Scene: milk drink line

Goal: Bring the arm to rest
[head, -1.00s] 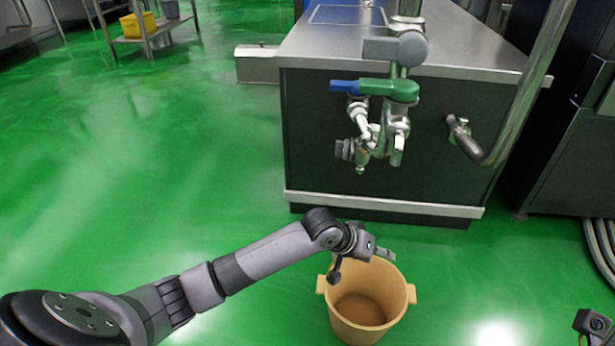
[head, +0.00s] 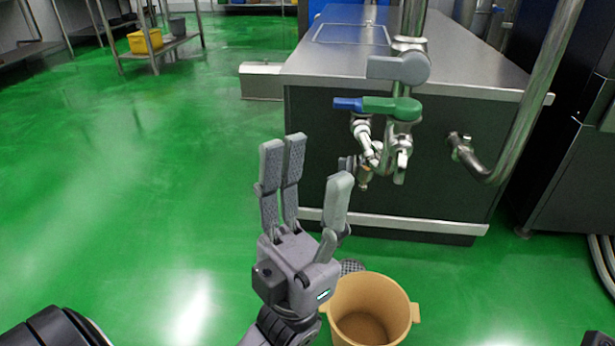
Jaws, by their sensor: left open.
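My left gripper (head: 306,190) is raised in the lower middle of the head view, its fingers pointing up. It is open, with nothing between the fingers. It appears in front of the dark face of the steel unit (head: 440,215) and left of the valve. My right gripper is not in view.
A tan bucket (head: 411,318) stands on the green floor (head: 150,200) below the valve, partly behind my left gripper. A valve with a blue and green handle (head: 385,106) and a steel pipe (head: 530,125) are at the unit's front.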

